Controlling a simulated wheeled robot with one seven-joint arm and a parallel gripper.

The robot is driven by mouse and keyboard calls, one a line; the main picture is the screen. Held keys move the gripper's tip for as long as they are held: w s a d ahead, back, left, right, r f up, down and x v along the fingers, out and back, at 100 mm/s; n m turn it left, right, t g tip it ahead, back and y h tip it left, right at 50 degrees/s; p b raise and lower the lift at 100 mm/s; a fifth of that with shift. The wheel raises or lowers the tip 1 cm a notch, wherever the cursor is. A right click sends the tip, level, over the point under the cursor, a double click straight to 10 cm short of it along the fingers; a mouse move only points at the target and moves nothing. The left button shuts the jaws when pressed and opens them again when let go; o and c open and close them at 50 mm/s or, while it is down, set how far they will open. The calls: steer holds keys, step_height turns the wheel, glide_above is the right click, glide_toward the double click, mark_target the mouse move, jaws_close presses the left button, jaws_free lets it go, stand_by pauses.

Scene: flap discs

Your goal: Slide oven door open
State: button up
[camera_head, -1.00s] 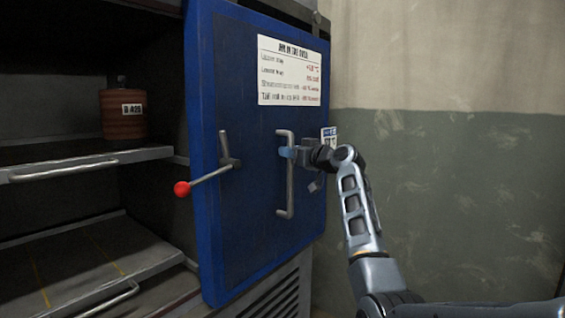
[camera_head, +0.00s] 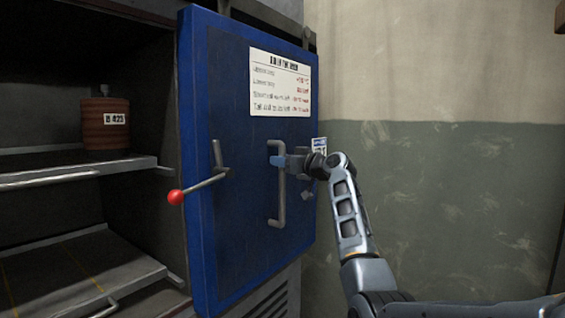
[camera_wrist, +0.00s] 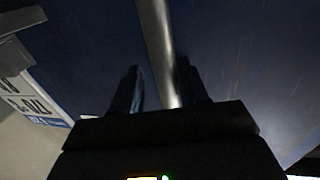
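The blue oven door (camera_head: 235,230) stands slid to the right, with the shelved oven interior exposed on its left. A vertical metal bar handle (camera_head: 278,205) is on its right part, and a lever with a red ball knob (camera_head: 175,197) is on its left part. My gripper (camera_head: 280,161) is at the upper part of the bar handle. In the wrist view, the handle (camera_wrist: 155,35) passes between my two fingers (camera_wrist: 160,85). Blue door surface shows between the left finger and the handle, so the fingers are around it but not closed tight. Contact on the right side is unclear.
Inside the oven, a reddish-brown labelled canister (camera_head: 105,125) stands on the upper shelf (camera_head: 75,167). A lower shelf (camera_head: 80,265) is below it. A white printed sign (camera_head: 280,85) is on the door. The wall (camera_head: 440,180) right of the door looks clear.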

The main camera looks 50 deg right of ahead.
steer(key=v, duration=0.8)
stand_by(0.7)
